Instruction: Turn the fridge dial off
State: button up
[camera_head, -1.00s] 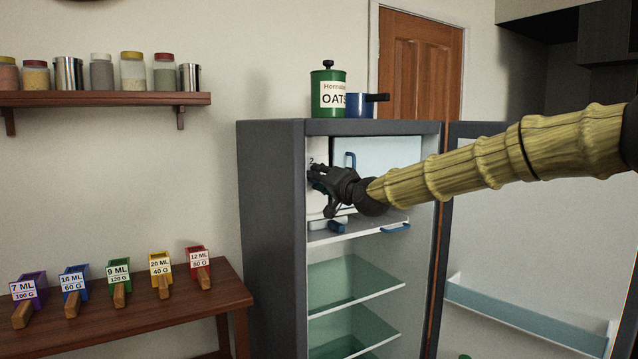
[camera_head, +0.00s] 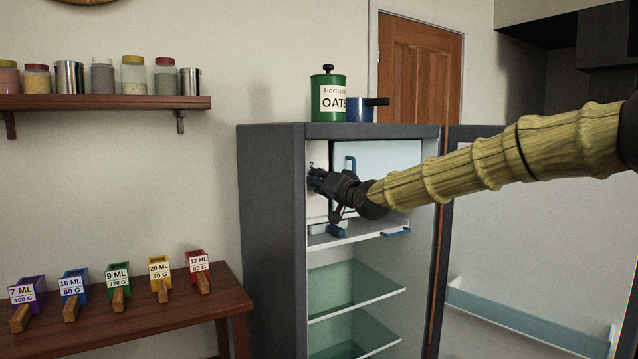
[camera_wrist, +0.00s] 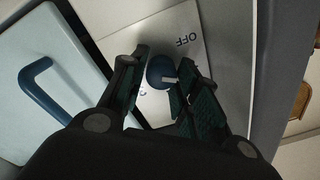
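The fridge dial (camera_wrist: 160,72) is a dark blue round knob with a pale mark, on a white plate inside the open fridge (camera_head: 272,200). The word OFF is printed on the plate beyond the dial, towards the upper right in the wrist view. A partly hidden numeral shows below the dial there. My gripper (camera_wrist: 163,62) has one finger on each side of the dial, and the gap is about as wide as the knob, so it looks closed on it. In the head view my gripper (camera_head: 317,180) hides the dial.
A white inner door with a blue handle (camera_wrist: 40,88) is close left of my gripper in the wrist view. A white shelf (camera_head: 350,233) lies below my gripper. The fridge door (camera_head: 530,230) stands open at right. An oats canister (camera_head: 328,94) and blue pot (camera_head: 362,108) stand on top.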

jog(key=shift+o, duration=1.4)
jog(key=v, duration=1.2)
jog(key=shift+d, duration=0.15)
